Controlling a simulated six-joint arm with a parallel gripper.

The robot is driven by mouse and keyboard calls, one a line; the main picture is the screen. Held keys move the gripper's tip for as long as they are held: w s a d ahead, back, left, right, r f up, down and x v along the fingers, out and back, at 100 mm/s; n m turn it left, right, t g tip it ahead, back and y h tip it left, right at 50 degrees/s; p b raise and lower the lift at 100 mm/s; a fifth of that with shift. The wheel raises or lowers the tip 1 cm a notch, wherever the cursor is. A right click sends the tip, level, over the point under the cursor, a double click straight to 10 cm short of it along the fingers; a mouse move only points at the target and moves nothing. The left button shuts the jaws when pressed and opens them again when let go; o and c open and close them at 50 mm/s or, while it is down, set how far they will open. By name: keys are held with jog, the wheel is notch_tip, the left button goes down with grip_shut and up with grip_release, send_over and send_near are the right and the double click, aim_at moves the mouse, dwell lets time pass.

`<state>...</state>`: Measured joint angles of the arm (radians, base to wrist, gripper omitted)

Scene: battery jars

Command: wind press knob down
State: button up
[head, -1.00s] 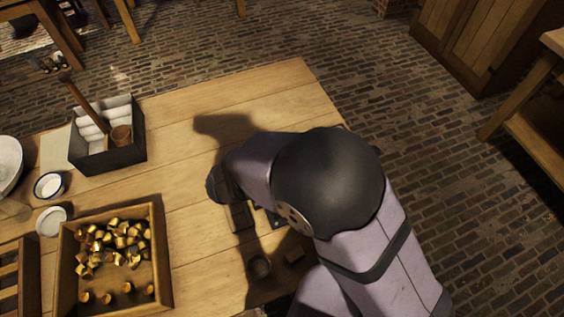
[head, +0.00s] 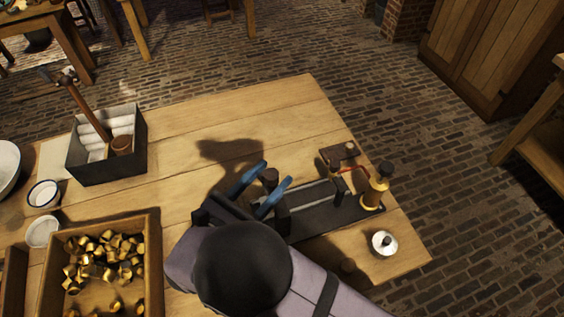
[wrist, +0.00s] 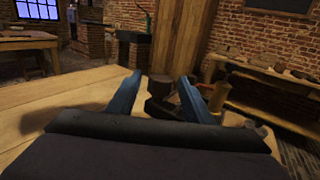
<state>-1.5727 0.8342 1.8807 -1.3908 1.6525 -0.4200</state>
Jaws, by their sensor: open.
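The press (head: 335,222) is a long dark base with pale rails at the right part of the table. In the wrist view, the knob (wrist: 161,87) shows between and beyond the blue fingers of my gripper (wrist: 160,79). I cannot tell whether the fingers touch it. A brass post (head: 374,190) with a dark top stands at the press's right end.
A white lidded pot (head: 384,243) and a small dark block (head: 340,152) lie near the press. A wooden tray (head: 154,265) of brass caps is at left, with a dark box (head: 112,170) of white rolls behind. The table's back middle is clear.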

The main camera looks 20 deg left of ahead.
aim_at(277, 172)
jog(key=shift+w+d+p, duration=0.25)
jog(key=shift+w, duration=0.95)
jog(key=shift+w+d+p, duration=0.25)
jog(key=shift+w, duration=0.95)
jog(key=c, duration=1.1)
jog(key=shift+o, duration=0.2)
jog(key=shift+d+m+h, duration=0.1)
jog(key=shift+m+h, duration=0.2)
jog(key=shift+h, duration=0.2)
jog(key=m+g+h+p, duration=0.1)
jog(key=m+g+h, duration=0.1)
jog(key=h, duration=0.1)
jog(key=s+d+m+g+h+p, duration=0.1)
jog(key=m+g+h, duration=0.1)
jog(key=h, duration=0.1)
jog(key=d+m+g+h+p, duration=0.1)
jog(key=m+g+h, duration=0.1)
jog(key=m+h, duration=0.1)
jog(key=shift+s+r, duration=0.15)
jog(key=shift+h+p, duration=0.3)
jog(key=shift+p, duration=0.3)
